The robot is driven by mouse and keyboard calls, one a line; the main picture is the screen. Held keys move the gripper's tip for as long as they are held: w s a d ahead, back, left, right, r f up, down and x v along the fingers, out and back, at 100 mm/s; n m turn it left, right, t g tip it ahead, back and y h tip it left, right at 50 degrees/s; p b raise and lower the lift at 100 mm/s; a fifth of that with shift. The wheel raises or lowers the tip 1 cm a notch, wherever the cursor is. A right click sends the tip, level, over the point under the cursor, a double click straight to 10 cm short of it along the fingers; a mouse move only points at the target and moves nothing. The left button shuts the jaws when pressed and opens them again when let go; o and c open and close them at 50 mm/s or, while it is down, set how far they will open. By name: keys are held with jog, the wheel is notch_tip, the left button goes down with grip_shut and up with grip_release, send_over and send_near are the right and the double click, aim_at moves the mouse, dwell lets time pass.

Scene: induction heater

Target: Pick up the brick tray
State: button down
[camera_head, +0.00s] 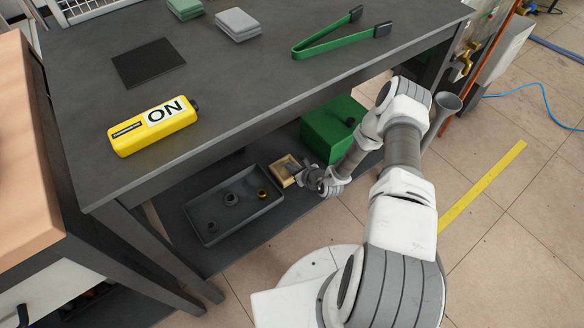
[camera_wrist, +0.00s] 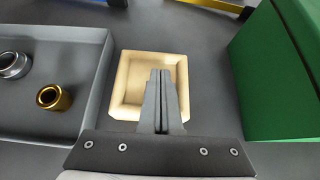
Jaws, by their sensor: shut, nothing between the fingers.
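The brick tray (camera_head: 281,168) is a small, square, cream-coloured tray with a raised rim. It lies on the dark lower shelf under the table, between the grey tray and the green box. In the wrist view the brick tray (camera_wrist: 127,79) looks empty where it shows; its right part is hidden behind my fingers. My gripper (camera_head: 296,170) reaches in under the table at the tray. In the wrist view my gripper (camera_wrist: 161,73) is shut and empty, its fingertips seen over the tray's inside. I cannot tell whether they touch it.
A grey tray (camera_wrist: 85,118) with metal rings, one of them brass (camera_wrist: 54,97), stands left of the brick tray. A green box (camera_wrist: 275,75) stands to its right. The tabletop (camera_head: 240,85) above holds a yellow ON device (camera_head: 152,128) and green tongs (camera_head: 325,40).

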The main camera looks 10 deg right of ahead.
aim_at(319, 201)
jog(key=shift+s+f, duration=0.2)
jog(key=shift+f, duration=0.1)
jog(key=s+d+p, duration=0.1)
jog(key=s+d, duration=0.1)
jog(key=s, duration=0.2)
jog(key=s+d+p, duration=0.2)
jog(key=s, duration=0.3)
jog(key=s+d+p, duration=0.1)
jog(key=s, duration=0.4)
jog(key=shift+d+f+p, duration=0.1)
jog(key=shift+d+p, duration=0.3)
jog(key=shift+r+p, duration=0.7)
jog(key=shift+r, duration=0.15)
